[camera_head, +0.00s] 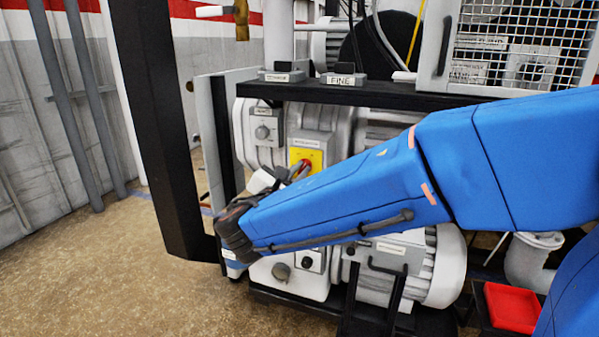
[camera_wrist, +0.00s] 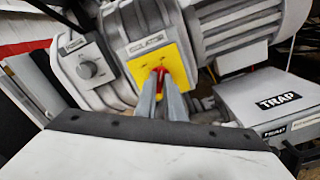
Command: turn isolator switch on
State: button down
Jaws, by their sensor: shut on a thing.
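The isolator switch is a red handle on a yellow plate (camera_head: 305,158), on the front of the pump housing. In the wrist view the yellow plate (camera_wrist: 166,60) sits under an isolator label, and the red handle (camera_wrist: 160,72) shows at its middle. My gripper (camera_wrist: 161,80) has its two grey fingers on either side of the red handle, shut on it. In the head view the gripper (camera_head: 295,172) reaches the plate from below left. My fingers hide part of the handle, so its exact angle is hard to tell.
A grey box with a round knob (camera_head: 264,130) is left of the isolator. A black frame post (camera_head: 165,130) stands further left. A box labelled TRAP (camera_wrist: 280,103) is to the right in the wrist view. A red tray (camera_head: 512,307) lies low right. Open floor (camera_head: 100,270) is at left.

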dwell(0.4)
jog(key=c, duration=1.9)
grip_release()
jog(key=shift+o, duration=0.2)
jog(key=shift+s, duration=0.1)
jog(key=v, duration=1.7)
jog(key=shift+s+a, duration=0.1)
